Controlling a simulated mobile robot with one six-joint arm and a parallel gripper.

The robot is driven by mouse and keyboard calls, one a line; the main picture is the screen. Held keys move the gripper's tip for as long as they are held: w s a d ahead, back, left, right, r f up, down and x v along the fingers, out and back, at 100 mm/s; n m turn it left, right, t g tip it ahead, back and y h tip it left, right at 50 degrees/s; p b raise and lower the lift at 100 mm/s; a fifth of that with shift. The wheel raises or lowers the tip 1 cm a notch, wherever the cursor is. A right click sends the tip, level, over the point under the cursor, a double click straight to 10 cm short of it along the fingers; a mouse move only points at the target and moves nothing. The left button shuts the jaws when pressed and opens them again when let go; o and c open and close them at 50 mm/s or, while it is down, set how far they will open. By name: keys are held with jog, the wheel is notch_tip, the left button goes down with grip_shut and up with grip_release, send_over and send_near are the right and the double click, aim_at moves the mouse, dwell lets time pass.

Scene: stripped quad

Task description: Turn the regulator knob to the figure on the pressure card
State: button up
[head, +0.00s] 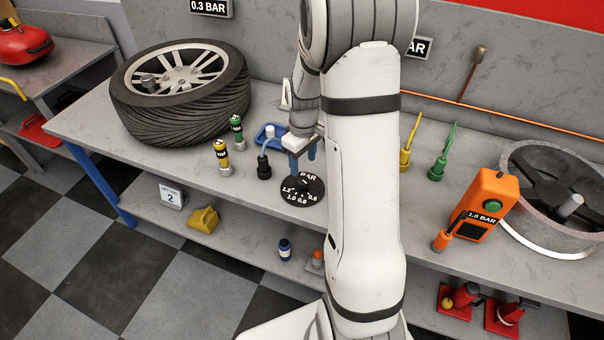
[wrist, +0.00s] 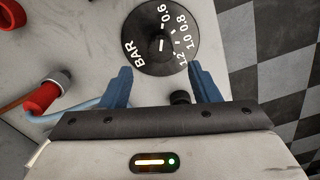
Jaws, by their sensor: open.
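The regulator's black dial (head: 302,191) lies on the bench top, marked BAR with 0.6, 0.8, 1.0 and 1.2. In the wrist view the dial (wrist: 178,60) has a dark centre with a short white mark; the exact setting is unclear. My gripper (head: 302,160) is just above the dial's far side. In the wrist view my gripper (wrist: 160,69) has its two blue fingers apart, with nothing between them. A wall card reading 0.3 BAR (head: 210,7) is at the top.
An orange box (head: 483,205) marked 1.0 BAR stands at right beside a metal drum (head: 560,240). A tyre (head: 180,110) lies at left. Yellow (head: 222,157) and green (head: 237,132) fittings stand near the dial. A card reading 2 (head: 171,196) is on the lower shelf.

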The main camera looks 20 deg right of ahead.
aim_at(303, 180)
notch_tip(303, 180, down, 7)
jog(key=shift+f+p, duration=0.1)
jog(key=shift+p, duration=0.2)
jog(key=shift+c, duration=0.3)
jog(key=c, duration=0.9)
